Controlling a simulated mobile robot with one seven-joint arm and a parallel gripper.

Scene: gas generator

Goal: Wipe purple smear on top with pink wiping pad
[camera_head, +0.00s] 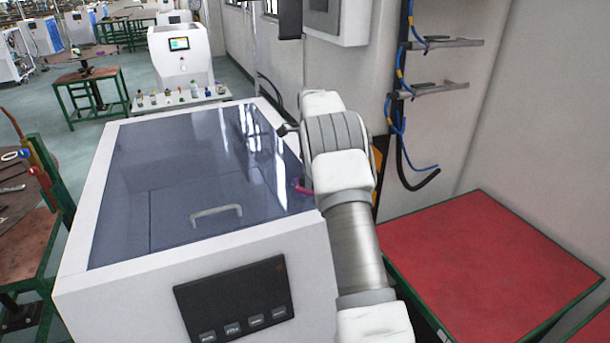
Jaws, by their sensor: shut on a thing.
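The machine (194,241) has a white body and a bluish see-through lid (160,180) on its top. A small magenta-pink patch (303,188) shows at the lid's right side, close against my arm. My arm hides part of it, and I cannot tell whether it is the purple smear or the pink wiping pad. My arm rises from the bottom and its wrist end is over the right edge of the machine's top. My gripper's fingers are hidden behind my arm, so what they hold does not show.
A lid handle (216,211) stands up near the front of the lid. A wall with hooks (440,88) and blue cables is at the right, above a red-topped table (485,260). Bottles stand on a bench (180,100) behind the machine. A green-framed table (90,76) is back left.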

